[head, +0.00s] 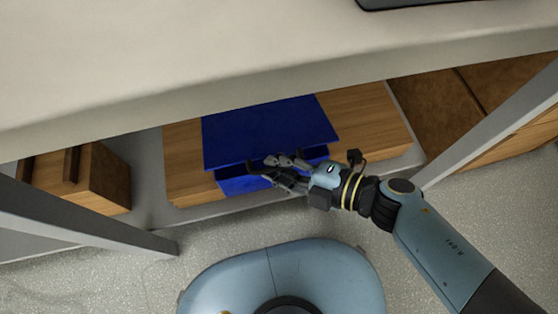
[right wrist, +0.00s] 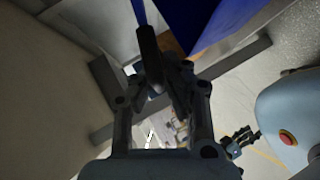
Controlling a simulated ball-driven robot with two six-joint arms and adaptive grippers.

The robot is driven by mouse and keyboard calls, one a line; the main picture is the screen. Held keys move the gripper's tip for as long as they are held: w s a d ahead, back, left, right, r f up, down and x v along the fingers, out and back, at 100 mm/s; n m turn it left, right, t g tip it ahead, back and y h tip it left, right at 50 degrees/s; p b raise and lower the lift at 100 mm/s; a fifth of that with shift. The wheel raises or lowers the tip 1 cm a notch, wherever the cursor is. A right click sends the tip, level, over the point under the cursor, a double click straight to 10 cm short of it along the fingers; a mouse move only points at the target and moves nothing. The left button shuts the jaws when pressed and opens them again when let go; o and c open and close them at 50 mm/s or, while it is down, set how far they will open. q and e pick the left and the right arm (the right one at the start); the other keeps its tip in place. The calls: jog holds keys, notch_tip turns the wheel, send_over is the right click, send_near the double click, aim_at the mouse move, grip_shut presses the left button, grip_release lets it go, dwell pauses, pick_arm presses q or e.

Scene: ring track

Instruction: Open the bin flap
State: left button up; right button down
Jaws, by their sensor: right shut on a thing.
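The blue bin flap (head: 268,130) is a flat panel over the blue bin (head: 238,185), on a wooden board under the counter. The flap's near edge stands a little apart from the bin's front wall, with a dark gap between them. My right gripper (head: 272,170) is at this near edge, shut on the flap's dark handle, which its fingers mostly hide. In the right wrist view, the fingers (right wrist: 166,88) close around a dark bar below a blue edge. My left gripper (right wrist: 245,138) shows small in the right wrist view, beside my base; its opening is unclear.
The pale counter (head: 200,60) overhangs the bin from behind. A wooden box (head: 85,178) stands at left. Grey posts (head: 90,222) stand left and right (head: 490,125). Open speckled floor (head: 420,260) lies in front.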

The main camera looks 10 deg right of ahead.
jog(key=shift+w+r+p, duration=0.15)
jog(key=shift+r+p, duration=0.3)
jog(key=shift+r, duration=0.15)
jog(key=r+p, duration=0.1)
jog(key=p, duration=0.2)
jog(key=w+r+g+p, duration=0.1)
jog(key=r+p, duration=0.1)
jog(key=p, duration=0.1)
jog(key=shift+m+h, duration=0.3)
jog(key=shift+m, duration=0.1)
jog(key=r+p, duration=0.1)
jog(key=w+r+p, duration=0.1)
jog(key=p, duration=0.2)
jog(key=shift+w+r+g+p, duration=0.3)
jog(key=shift+r+g+p, duration=0.1)
pick_arm(q)
notch_tip(320, 180, up, 12)
jog(key=s+d+p, duration=0.1)
jog(key=d, duration=0.1)
jog(key=shift+d+f+t+p, duration=0.15)
jog(key=shift+d+t+p, duration=0.1)
jog(key=shift+t+p, duration=0.05)
pick_arm(e)
jog(key=shift+w+r, duration=0.5)
jog(key=shift+r, duration=0.05)
